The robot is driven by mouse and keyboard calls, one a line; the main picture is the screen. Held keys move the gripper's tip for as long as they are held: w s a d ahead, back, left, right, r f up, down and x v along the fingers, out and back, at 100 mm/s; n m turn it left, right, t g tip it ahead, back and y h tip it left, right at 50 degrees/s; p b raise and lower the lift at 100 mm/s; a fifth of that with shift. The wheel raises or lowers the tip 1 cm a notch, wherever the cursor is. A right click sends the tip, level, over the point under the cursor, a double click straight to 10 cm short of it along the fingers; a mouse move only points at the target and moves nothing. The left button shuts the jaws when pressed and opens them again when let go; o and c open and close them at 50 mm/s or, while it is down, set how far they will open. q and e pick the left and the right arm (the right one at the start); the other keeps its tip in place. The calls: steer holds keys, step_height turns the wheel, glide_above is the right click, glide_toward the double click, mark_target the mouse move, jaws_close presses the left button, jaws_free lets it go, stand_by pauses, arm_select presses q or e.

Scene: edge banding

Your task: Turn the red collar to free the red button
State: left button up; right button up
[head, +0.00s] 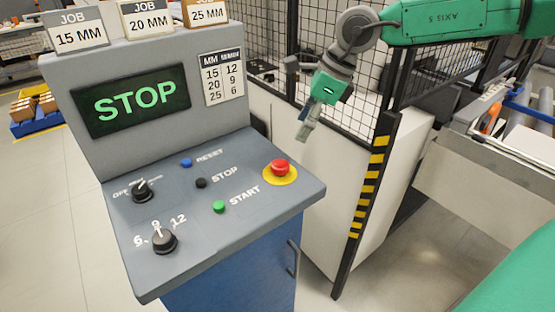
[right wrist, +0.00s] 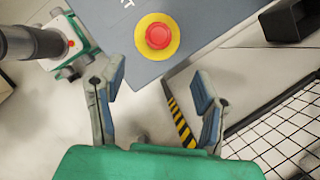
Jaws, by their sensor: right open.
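The red button (head: 280,167) sits on a yellow disc at the right end of the grey panel. In the right wrist view the red button (right wrist: 158,35) shows a red rim around its lighter centre, likely the red collar (right wrist: 158,46). I cannot tell how the collar is turned. My right gripper (head: 304,131) hangs above and to the right of the button, apart from it. In the wrist view, my right gripper (right wrist: 157,85) is open and empty, its fingers below the button in the picture.
The grey console (head: 215,185) has two black knobs, small blue, black and green buttons, and a display (head: 135,99) reading STOP. A striped post (head: 370,185) and mesh fence (head: 355,75) stand right of it. Air above the panel is clear.

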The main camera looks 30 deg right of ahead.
mark_target(281, 162)
steer(key=x, duration=1.1)
steer(key=shift+a+f, duration=0.1)
steer(key=shift+a, duration=0.05)
steer(key=shift+w+f+b, duration=0.15)
steer(key=shift+f+b, duration=0.15)
steer(key=shift+f, duration=0.2)
steer(key=shift+a+r, duration=0.1)
steer(key=shift+r, duration=0.05)
steer(key=c, duration=1.2)
